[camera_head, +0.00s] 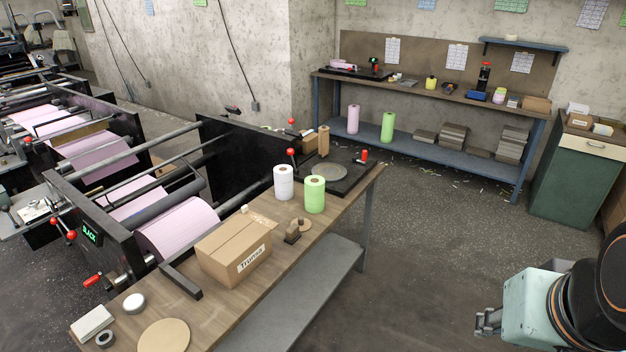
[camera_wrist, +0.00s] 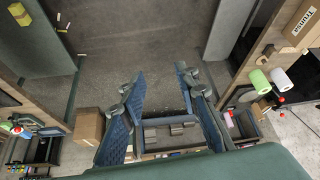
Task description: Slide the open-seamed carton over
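A brown cardboard carton (camera_head: 222,252) with a printed label on its front stands on the wooden workbench (camera_head: 215,312). A seam runs along its top, but I cannot tell whether it is open. The labelled carton also shows at the upper right of the wrist view (camera_wrist: 287,30). My gripper (camera_head: 484,322) is at the lower right of the head view, well apart from the carton, over the floor. In the wrist view my gripper (camera_wrist: 162,85) has its two blue-padded fingers spread wide with nothing between them.
A white roll (camera_head: 284,184) and a green roll (camera_head: 315,196) stand behind the carton. A round board (camera_head: 164,336) lies in front. A green cabinet (camera_head: 570,180) stands right; the middle floor is clear.

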